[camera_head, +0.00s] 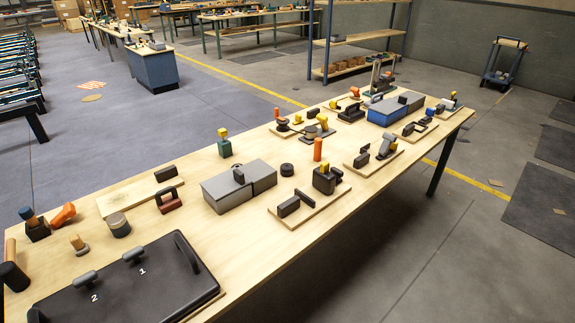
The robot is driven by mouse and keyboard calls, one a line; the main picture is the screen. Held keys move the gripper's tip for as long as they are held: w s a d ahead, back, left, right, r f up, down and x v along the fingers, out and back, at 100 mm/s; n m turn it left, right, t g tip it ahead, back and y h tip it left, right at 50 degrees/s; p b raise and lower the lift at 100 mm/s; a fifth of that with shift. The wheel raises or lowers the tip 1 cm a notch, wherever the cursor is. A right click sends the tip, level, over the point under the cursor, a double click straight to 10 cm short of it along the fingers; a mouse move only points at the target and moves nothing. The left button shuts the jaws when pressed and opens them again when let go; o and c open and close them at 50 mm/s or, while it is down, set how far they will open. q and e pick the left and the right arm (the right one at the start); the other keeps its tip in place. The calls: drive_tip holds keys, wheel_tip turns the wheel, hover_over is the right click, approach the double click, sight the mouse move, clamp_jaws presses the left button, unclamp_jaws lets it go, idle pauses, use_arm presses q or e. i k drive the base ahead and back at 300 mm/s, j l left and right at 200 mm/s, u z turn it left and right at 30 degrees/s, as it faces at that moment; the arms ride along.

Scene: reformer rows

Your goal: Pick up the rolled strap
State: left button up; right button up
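Neither of my grippers is in view. I cannot tell for sure which item is the rolled strap. A small dark round roll (287,169) lies on the wooden bench (345,205), right of a grey box, and looks most like one. A wider grey round piece with a pale top (118,224) sits on the near left part of the bench and could also be a rolled thing. Both stand free, with nothing on top of them.
A black case marked 1 and 2 (130,285) fills the near left. Around the dark roll are a grey box (222,192), an orange cylinder (318,149) and a black block with a yellow knob (324,180). A blue box (384,112) stands farther back.

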sight(286, 170)
drive_tip(key=i+l, duration=0.2)
drive_tip(key=i+l+u, duration=0.15)
drive_tip(key=l, duration=0.25)
drive_tip(key=i+l, duration=0.25)
drive_tip(key=i+l+u, duration=0.15)
drive_tip(key=l, duration=0.25)
drive_tip(key=i+l, duration=0.2)
drive_tip(key=l, duration=0.15)
drive_tip(key=i+u, duration=0.05)
